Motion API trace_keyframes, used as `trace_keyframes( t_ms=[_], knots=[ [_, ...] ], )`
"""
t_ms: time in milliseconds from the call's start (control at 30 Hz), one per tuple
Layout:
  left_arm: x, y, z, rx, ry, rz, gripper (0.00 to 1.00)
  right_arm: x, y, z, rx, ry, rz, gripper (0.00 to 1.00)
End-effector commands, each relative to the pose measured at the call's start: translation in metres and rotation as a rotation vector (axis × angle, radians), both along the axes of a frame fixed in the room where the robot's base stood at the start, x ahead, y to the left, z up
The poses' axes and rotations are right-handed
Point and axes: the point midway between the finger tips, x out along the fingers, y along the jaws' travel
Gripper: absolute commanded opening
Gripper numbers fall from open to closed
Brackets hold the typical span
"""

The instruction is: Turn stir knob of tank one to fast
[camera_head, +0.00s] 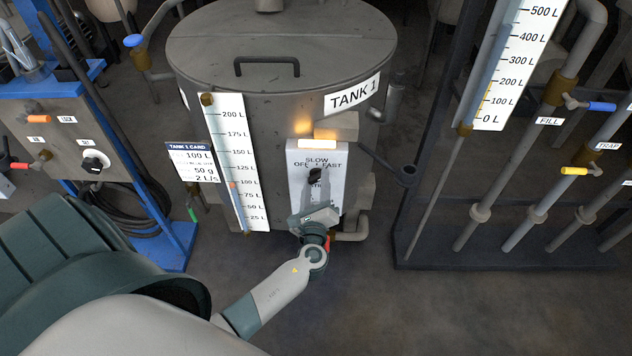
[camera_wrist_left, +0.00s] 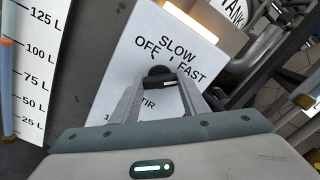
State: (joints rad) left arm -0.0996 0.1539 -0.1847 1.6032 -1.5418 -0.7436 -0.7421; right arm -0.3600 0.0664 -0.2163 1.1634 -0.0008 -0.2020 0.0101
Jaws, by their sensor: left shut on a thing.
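Tank 1 (camera_head: 270,60) is a grey cylinder with a lid handle. On its front is a pale control panel (camera_head: 333,190) lettered OFF, SLOW and FAST. The black stir knob (camera_head: 315,176) sits in the middle of the panel. In the left wrist view the knob (camera_wrist_left: 160,72) shows between my fingertips, under the lettering; the fingers partly hide it and I cannot tell its exact setting. My left gripper (camera_head: 314,183) reaches up from below and is shut on the knob. My right gripper is not in view.
A lit orange lamp (camera_head: 317,144) is above the panel. A level scale (camera_head: 236,160) and the tank 1 card (camera_head: 191,162) are left of it. A blue-framed stand (camera_head: 170,235) is further left. Pipes with valves (camera_head: 574,171) stand at right. The floor at lower right is clear.

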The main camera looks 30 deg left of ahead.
Motion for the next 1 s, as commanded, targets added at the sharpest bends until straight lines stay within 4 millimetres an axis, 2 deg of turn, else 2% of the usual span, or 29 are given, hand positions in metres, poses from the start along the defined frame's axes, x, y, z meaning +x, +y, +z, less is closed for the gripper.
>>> trace_keyframes(
  t_ms=[367, 400, 467, 800, 1000],
  knots=[
    [-0.0006, -0.0013, -0.0022, 0.005, 0.007, -0.003, 0.18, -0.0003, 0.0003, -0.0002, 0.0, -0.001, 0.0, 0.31],
    [-0.0006, -0.0013, -0.0022, 0.005, 0.007, -0.003, 0.48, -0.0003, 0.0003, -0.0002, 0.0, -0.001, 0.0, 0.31],
    [-0.0006, -0.0011, -0.0021, 0.005, 0.007, -0.003, 0.59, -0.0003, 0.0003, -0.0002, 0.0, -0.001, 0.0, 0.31],
    [-0.001, -0.0009, -0.0011, 0.004, 0.004, -0.001, 0.59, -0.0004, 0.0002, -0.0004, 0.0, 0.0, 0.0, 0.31],
    [-0.01, -0.0067, -0.0017, 0.003, 0.004, -0.001, 0.59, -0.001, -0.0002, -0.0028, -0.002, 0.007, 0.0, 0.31]
  ],
)
